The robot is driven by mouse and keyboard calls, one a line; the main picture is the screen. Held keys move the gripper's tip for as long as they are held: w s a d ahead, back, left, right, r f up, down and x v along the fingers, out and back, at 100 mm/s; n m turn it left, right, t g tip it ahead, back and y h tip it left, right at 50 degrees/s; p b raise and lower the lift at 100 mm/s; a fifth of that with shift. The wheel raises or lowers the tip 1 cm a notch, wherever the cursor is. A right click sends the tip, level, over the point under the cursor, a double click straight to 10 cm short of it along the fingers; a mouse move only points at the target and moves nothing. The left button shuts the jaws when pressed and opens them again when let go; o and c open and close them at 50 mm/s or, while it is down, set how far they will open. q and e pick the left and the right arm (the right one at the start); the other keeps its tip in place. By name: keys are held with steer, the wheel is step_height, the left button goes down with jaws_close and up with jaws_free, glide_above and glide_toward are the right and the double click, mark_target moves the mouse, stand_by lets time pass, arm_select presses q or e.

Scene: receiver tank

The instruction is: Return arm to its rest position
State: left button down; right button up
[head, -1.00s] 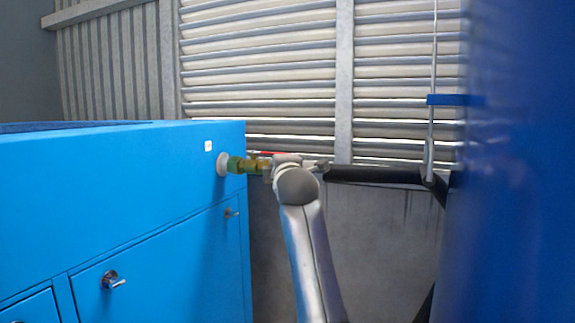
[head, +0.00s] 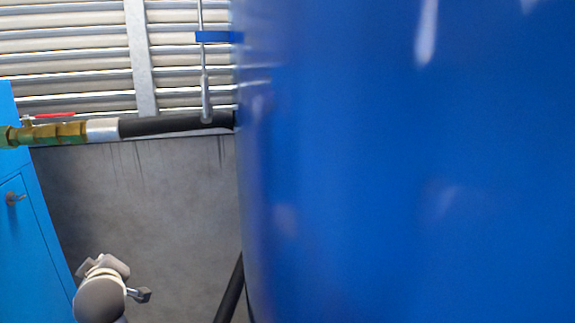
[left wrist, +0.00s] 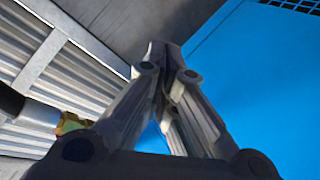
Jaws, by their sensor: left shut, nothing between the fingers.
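My left arm shows in the head view as a grey wrist (head: 103,292) low at the left, below the pipe and in front of the grey wall. In the left wrist view my left gripper (left wrist: 168,55) has its fingers together, with nothing between them. It is apart from the brass valve (head: 60,131), which has a red lever (head: 50,116) and a green fitting at its left. Part of the brass fitting also shows in the left wrist view (left wrist: 68,124), partly hidden behind my gripper. My right gripper is in neither view.
A large blue tank (head: 400,180) fills the right of the head view. A black hose (head: 170,124) runs from the valve toward it. A blue cabinet (head: 35,240) stands at the left. Bare wall (head: 160,210) shows between them.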

arm_select(q)
steer(key=s+d+f+m+g+h, duration=0.2)
steer(key=s+d+f+m, duration=0.3)
steer(key=s+f, duration=0.35)
steer(key=s+d+f+m+g+h, duration=0.1)
steer(key=s+d+f+m+h, duration=0.2)
steer(key=s+d+f+m, duration=0.5)
steer(key=s+d+f+m+g+h, duration=0.1)
steer(key=s+d+f+m+g, duration=0.15)
steer(key=s+f, duration=0.45)
steer(key=s+d+f+m+g+h, duration=0.1)
steer(key=s+d+f+g+h, duration=0.15)
steer(key=s, duration=0.75)
step_height(320, 180, down, 31)
steer(key=s+d+b, duration=0.1)
steer(key=b, duration=0.5)
steer(key=s+a+f+g+b, duration=0.1)
steer(key=s+f+b, duration=0.2)
steer(key=s+f, duration=0.5)
steer(key=s+a+f+g+b, duration=0.1)
steer(key=s+a+f+b, duration=0.1)
steer(key=s+f, duration=0.7)
step_height(320, 180, down, 6)
steer(key=shift+s+y+b, duration=0.2)
steer(key=shift+y+b, duration=0.25)
steer(key=shift+b, duration=0.05)
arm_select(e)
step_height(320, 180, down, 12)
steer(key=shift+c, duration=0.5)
